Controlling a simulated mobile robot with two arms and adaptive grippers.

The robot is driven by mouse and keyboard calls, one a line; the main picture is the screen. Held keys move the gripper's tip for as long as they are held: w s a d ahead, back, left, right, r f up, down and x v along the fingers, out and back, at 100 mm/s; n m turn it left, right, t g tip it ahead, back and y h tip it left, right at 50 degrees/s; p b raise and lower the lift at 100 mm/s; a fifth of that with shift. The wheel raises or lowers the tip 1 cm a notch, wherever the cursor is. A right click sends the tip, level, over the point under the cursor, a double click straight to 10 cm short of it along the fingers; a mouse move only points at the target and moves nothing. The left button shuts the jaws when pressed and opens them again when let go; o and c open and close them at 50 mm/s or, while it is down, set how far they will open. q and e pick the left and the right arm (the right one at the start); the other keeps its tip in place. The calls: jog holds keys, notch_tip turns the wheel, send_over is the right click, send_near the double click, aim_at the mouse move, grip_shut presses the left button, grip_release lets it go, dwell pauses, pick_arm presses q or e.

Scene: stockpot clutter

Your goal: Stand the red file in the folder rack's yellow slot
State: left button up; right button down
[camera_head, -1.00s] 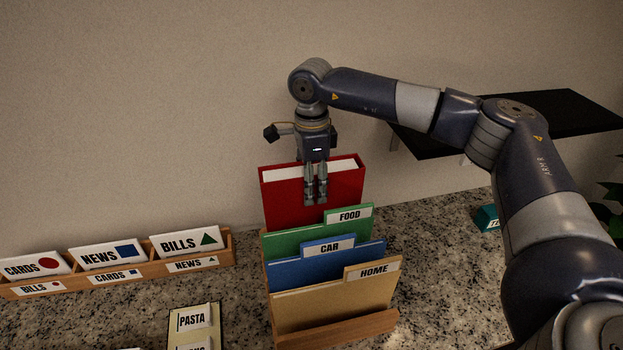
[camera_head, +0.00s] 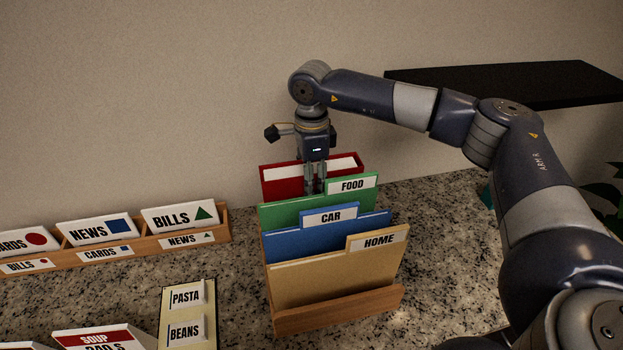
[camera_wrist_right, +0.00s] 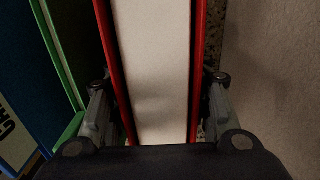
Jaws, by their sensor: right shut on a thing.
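The red file (camera_head: 283,181) is upright at the back of the wooden folder rack (camera_head: 340,311), behind the green FOOD folder (camera_head: 290,214). My right gripper (camera_head: 315,187) points down and is shut on the red file's top. In the right wrist view, its fingers sit on either side of the file's red covers, with the white page edges (camera_wrist_right: 153,70) between them. The green folder hides the file's lower part and the slot it stands over, so I cannot see a yellow slot or whether the file touches the rack floor. My left gripper is not in view.
A blue CAR folder (camera_head: 325,237) and a tan HOME folder (camera_head: 340,272) stand in front. A wooden card holder (camera_head: 160,254) is at left, and a PASTA and BEANS board (camera_head: 187,315) is at front. The wall is close behind. A black shelf (camera_head: 510,85) is at right.

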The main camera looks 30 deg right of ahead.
jog(key=shift+r, duration=0.1)
jog(key=c, duration=0.8)
grip_release()
jog(key=shift+o, duration=0.3)
jog(key=shift+r+p, duration=2.05)
jog(key=shift+r, duration=1.4)
